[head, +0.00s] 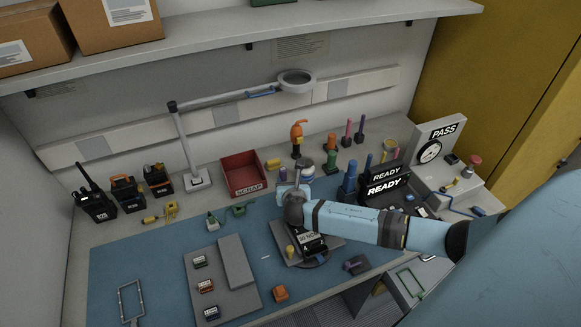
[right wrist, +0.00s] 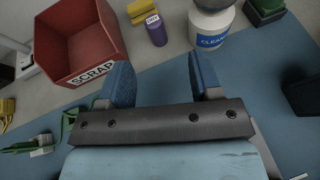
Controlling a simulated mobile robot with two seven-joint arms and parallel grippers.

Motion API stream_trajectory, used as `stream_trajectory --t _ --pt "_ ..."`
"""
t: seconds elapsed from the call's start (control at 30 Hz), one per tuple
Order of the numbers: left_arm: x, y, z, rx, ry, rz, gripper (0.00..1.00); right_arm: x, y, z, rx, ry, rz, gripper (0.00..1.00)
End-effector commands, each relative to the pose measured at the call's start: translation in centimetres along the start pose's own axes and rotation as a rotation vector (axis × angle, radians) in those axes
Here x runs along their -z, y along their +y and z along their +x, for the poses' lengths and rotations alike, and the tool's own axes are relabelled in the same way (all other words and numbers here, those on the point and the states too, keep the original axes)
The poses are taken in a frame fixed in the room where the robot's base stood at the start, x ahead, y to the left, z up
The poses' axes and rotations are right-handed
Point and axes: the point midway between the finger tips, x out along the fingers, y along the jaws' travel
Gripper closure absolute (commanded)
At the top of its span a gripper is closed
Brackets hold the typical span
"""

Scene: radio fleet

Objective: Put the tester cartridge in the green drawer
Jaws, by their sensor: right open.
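My right gripper (head: 297,190) hangs over the blue mat in front of the red bin. The right wrist view shows its two blue fingertips (right wrist: 162,82) apart with nothing between them. A grey unit with a green loop handle (head: 411,283) is at the lower right of the head view, and looks like the green drawer; I cannot tell how far it is open. The PASS tester (head: 432,150) stands at the right with a small dark piece (head: 451,159) on it, possibly the cartridge. Several cartridge-like blocks (head: 206,286) lie on a grey board. My left gripper is out of view.
The red SCRAP bin (head: 243,178) also shows in the right wrist view (right wrist: 82,40). A white CLEAN bottle (right wrist: 211,22) and a purple can (right wrist: 156,30) stand beyond the fingers. Black READY boxes (head: 384,185) stand at the right. The mat's left part (head: 115,265) is mostly clear.

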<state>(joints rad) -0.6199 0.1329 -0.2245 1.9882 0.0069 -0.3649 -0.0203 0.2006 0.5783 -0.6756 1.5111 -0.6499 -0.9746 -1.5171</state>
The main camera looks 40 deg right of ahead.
Motion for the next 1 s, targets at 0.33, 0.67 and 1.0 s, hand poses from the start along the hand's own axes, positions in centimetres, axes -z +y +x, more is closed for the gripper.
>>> stream_trajectory --t 0.33,0.67,1.0 --pt "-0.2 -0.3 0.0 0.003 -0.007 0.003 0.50 0.2 0.4 4.7 -0.010 -0.008 -0.050 0.42" --pt "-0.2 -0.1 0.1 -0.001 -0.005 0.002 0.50 0.1 0.4 8.5 -0.011 -0.007 -0.048 0.42" --pt "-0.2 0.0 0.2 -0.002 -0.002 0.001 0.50 0.4 0.9 12.5 -0.011 -0.007 -0.045 0.42"
